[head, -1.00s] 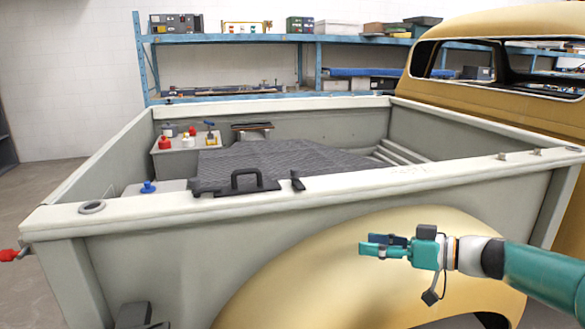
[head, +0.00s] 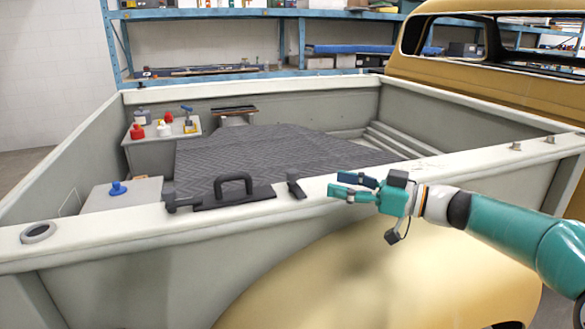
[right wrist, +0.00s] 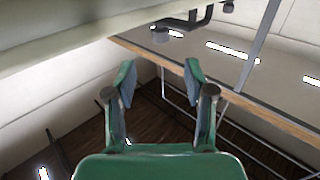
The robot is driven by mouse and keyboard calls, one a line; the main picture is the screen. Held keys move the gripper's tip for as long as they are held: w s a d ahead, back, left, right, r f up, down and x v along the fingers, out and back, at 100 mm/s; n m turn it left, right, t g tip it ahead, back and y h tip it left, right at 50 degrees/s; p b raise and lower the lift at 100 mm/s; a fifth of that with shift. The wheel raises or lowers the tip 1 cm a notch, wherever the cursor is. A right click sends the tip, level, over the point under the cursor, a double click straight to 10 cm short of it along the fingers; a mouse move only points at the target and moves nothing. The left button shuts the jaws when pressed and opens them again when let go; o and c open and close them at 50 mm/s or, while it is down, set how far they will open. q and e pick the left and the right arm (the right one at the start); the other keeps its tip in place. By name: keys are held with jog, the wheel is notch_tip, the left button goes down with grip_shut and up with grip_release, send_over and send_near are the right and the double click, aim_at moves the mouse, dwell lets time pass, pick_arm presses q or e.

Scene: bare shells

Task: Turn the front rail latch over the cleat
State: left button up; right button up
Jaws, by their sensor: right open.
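A black looped handle on a flat base (head: 235,190) sits on the pale front rail (head: 110,232). A small tilted black piece (head: 296,186) stands just right of it, and a short dark fitting (head: 183,203) at its left end. I cannot tell for sure which is latch and which is cleat. My right gripper (head: 336,184), teal, is open and empty at the rail, right of the tilted piece and apart from it. In the right wrist view its fingers (right wrist: 158,72) are spread, with a dark bent fitting (right wrist: 188,22) beyond them near the top. My left gripper is out of view.
The truck bed holds a dark ribbed mat (head: 270,155). A box with a blue knob (head: 118,188) and a tray with red-capped bottles (head: 160,138) are at the left. Two small studs (head: 516,146) stand on the rail at right. The yellow fender (head: 400,285) bulges below.

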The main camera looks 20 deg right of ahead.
aim_at(292, 171)
jog(key=p+x, duration=0.3)
jog(key=x, duration=0.7)
jog(key=shift+r, duration=0.1)
jog(key=shift+w+a+p, duration=0.35)
jog(key=shift+w+a, duration=0.15)
jog(key=shift+c, duration=0.2)
grip_shut()
